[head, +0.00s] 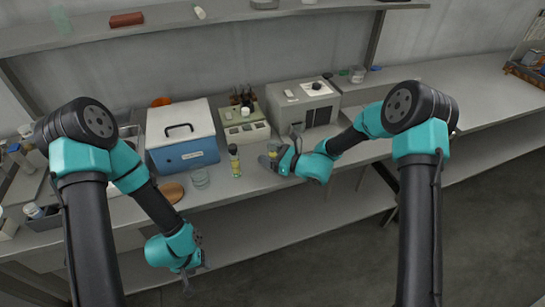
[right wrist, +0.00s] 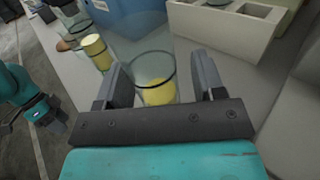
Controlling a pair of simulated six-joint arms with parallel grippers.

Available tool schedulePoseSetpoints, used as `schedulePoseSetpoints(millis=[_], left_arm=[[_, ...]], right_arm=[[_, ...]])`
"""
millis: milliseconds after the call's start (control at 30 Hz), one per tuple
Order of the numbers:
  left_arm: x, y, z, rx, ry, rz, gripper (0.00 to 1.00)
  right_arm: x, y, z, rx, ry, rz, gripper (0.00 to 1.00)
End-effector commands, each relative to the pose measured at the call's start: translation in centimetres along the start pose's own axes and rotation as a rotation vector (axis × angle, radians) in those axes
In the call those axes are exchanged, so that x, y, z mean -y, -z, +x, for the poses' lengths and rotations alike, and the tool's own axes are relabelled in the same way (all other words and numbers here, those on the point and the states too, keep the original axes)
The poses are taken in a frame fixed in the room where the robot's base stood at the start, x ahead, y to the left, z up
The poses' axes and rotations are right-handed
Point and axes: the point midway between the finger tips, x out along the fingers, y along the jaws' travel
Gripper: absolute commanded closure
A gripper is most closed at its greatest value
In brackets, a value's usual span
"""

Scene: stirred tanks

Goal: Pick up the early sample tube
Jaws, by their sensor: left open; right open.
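A clear tube with yellow contents (right wrist: 157,92) stands between the fingers of my right gripper (right wrist: 160,82) in the right wrist view. The fingers are open on either side of it, and I cannot tell whether either touches it. In the head view my right gripper (head: 271,156) is at the bench's front edge and mostly hides this tube. A second tube with a dark cap and yellow contents (head: 236,161) stands upright to the left; it also shows in the right wrist view (right wrist: 96,51). Which is the early sample is not readable. My left gripper (head: 188,287) is open and empty, low in front of the bench.
A blue box with a white lid (head: 182,137), a pale block with wells (head: 246,134) and a grey instrument (head: 303,105) stand behind. A clear dish (head: 200,178) and a brown round disc (head: 172,193) lie left of the capped tube. The bench at right (head: 455,95) is largely clear.

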Motion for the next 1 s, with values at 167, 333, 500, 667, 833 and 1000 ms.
schedulePoseSetpoints(millis=[167,333,500,667,833,1000], left_arm=[[0.00,0.00,0.00,0.000,0.000,0.000,0.46],[0.00,0.00,0.00,0.000,0.000,0.000,0.46],[0.00,0.00,0.00,0.000,0.000,0.000,0.46],[0.00,0.00,0.00,0.000,0.000,0.000,0.46],[0.00,0.00,0.00,0.000,0.000,0.000,0.46],[0.00,0.00,0.00,0.000,0.000,0.000,0.46]], right_arm=[[0.00,0.00,-0.01,0.000,0.000,0.000,0.42],[-0.01,0.00,-0.02,0.000,0.000,0.000,0.58],[-0.01,0.00,-0.02,0.000,0.000,0.000,0.75],[-0.01,0.00,-0.02,0.000,0.000,0.000,0.90],[0.00,-0.01,-0.01,0.000,0.000,0.000,0.92],[0.00,-0.27,-0.01,0.000,0.000,0.000,0.92]])
